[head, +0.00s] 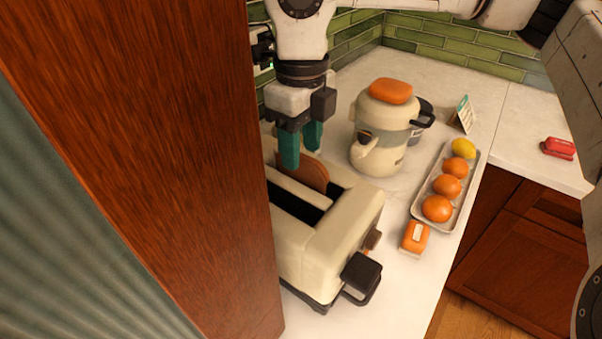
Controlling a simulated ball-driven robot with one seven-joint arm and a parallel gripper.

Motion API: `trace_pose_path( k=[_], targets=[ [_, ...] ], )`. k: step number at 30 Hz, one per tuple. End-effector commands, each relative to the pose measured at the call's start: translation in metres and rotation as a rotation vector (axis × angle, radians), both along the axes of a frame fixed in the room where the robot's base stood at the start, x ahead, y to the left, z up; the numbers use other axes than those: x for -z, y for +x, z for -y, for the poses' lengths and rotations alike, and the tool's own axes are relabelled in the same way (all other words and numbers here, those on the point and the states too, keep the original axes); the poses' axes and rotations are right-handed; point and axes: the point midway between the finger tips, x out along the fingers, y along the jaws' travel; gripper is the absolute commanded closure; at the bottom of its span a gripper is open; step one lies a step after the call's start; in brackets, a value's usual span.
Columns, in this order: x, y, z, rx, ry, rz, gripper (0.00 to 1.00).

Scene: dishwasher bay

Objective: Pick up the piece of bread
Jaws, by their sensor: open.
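A brown slice of bread (310,174) stands upright in the far slot of the cream toaster (346,221), with its upper part showing above the slot. The toaster stands on the white counter, partly hidden on its left by a wooden panel. My gripper (303,162) points down over the toaster with its teal fingers open. The fingers are at the top of the bread, at its left end in the picture. I cannot tell whether they touch it or whether the bread lies between them. The toaster's near slot looks empty.
A large wooden panel (150,130) fills the left foreground. A cream kettle (380,140) with an orange lid stands behind the toaster. A tray (465,198) of orange and yellow fruit and a small orange item (414,238) lie to the right. A red object (559,148) lies on the far-right counter.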

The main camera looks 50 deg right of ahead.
Motion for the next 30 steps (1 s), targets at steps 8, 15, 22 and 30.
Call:
trace_pose_path(
  k=[8,15,22,30],
  targets=[
    [0.026,-0.001,-0.001,0.0,0.0,0.001,0.53],
    [0.027,-0.001,0.0,0.0,0.0,0.001,0.56],
    [0.027,-0.001,0.0,0.0,0.0,0.001,0.78],
    [0.027,-0.001,0.0,0.0,0.0,0.001,1.0]
  ],
)
